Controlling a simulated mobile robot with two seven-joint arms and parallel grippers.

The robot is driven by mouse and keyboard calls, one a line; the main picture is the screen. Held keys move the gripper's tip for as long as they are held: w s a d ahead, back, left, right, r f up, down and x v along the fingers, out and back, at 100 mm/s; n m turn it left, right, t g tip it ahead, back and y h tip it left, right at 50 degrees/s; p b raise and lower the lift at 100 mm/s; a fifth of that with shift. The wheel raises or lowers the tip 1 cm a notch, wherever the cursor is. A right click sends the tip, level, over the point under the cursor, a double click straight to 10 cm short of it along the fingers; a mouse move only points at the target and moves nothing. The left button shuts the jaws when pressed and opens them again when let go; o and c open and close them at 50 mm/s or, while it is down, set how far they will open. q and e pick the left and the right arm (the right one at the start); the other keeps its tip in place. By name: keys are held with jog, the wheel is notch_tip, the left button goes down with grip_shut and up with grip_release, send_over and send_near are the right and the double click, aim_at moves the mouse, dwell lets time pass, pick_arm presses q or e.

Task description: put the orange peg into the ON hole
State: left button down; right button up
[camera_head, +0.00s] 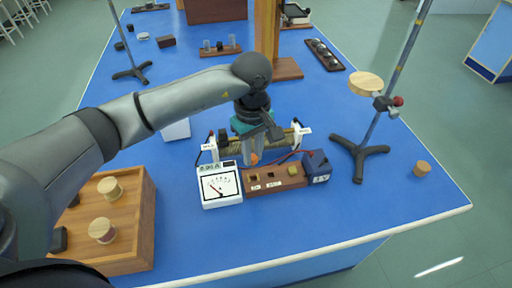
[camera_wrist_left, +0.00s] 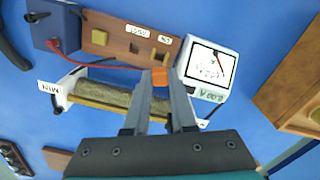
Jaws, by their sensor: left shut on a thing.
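The orange peg (camera_head: 254,158) is held between the fingertips of my left gripper (camera_head: 252,150). In the left wrist view the orange peg (camera_wrist_left: 160,77) shows at the tips of my left gripper (camera_wrist_left: 162,84), which is shut on it. The peg is by the left end of the brown wooden board (camera_head: 280,182), above the rheostat side; I cannot tell its exact height. The board has two dark square holes and a yellow block (camera_head: 292,170) at its right. The left hole (camera_head: 253,178) is next to a small white label that seems to read ON. My right gripper is not in view.
A white meter (camera_head: 220,187) adjoins the board's left end, and a blue battery box (camera_head: 316,166) its right end. A rheostat (camera_wrist_left: 115,92) lies close behind the board. A red wire (camera_wrist_left: 85,67) runs from the box. A stand (camera_head: 361,150) is at the right.

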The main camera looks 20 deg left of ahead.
aim_at(253, 165)
pick_arm(q)
jog(key=shift+f+b, duration=1.35)
jog(key=shift+f, duration=0.8)
jog(key=shift+f+b, duration=0.75)
jog(key=shift+f, duration=0.3)
jog(key=c, duration=1)
grip_release()
jog(key=o, duration=0.3)
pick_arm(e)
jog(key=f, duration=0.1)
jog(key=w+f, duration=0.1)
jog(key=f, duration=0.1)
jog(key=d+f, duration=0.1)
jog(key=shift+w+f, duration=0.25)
